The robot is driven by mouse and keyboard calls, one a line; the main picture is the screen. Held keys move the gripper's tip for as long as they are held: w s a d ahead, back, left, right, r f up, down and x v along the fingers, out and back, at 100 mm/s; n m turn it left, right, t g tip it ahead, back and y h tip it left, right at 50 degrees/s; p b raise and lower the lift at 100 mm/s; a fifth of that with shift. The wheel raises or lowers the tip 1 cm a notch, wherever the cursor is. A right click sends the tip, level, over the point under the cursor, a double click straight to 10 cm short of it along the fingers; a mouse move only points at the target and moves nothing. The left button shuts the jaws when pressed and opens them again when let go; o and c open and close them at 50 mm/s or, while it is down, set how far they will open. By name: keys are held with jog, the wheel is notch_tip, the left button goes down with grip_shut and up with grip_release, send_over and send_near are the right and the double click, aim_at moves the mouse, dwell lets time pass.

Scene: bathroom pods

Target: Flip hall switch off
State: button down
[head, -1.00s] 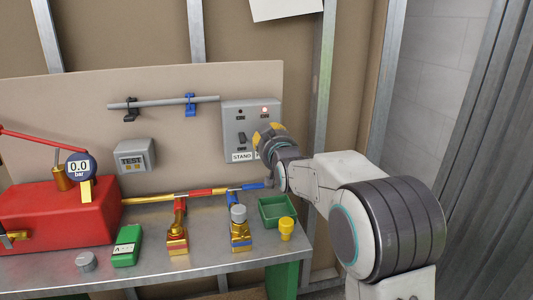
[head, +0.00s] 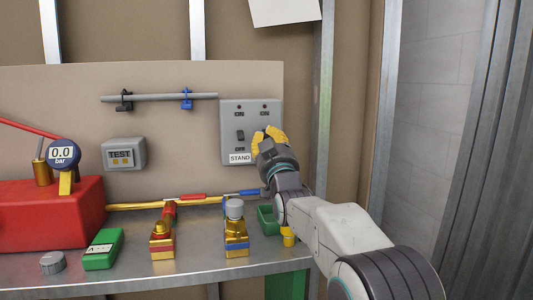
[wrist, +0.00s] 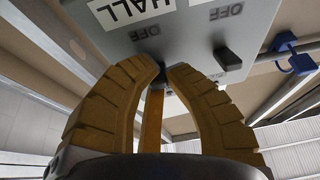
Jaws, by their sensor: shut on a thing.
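The grey switch panel (head: 230,150) is mounted on the wall board, with two "ON" marks and two unlit indicators along its top. Its left toggle (head: 240,136), above the "STAND" label (head: 240,158), stands free. My gripper (head: 268,136) is at the panel's right half, covering the hall switch and its label in the head view. In the wrist view the "HALL" label (wrist: 130,10) and "OFF" marks show, and my yellow fingers (wrist: 162,68) are closed together at the hall toggle (wrist: 160,77), mostly hidden between them. The stand toggle (wrist: 228,58) is to the right.
A grey rail (head: 150,98) with clips and a TEST box (head: 124,154) are left of the panel.

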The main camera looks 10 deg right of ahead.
jog(key=shift+f+t+b, duration=0.1)
jog(key=shift+t+b, duration=0.6)
jog(key=shift+b, duration=0.45)
jog(key=c, duration=1.5)
grip_release()
jog(key=shift+d, duration=0.15)
jog(key=shift+r+g+p, duration=0.25)
jog(key=shift+g+p, duration=0.15)
jog(key=shift+p, duration=0.65)
jog(key=shift+r+g+p, duration=0.25)
jog(key=shift+g+p, duration=0.05)
jog(key=shift+p, duration=0.8)
jog(key=g+p, duration=0.1)
jog(key=p, duration=0.4)
jog(key=shift+r+g, duration=0.2)
jog(key=shift+g, duration=0.2)
jog(key=shift+s+g+p, duration=0.1)
jog(key=shift+g+p, duration=0.2)
jog(key=shift+p, duration=0.95)
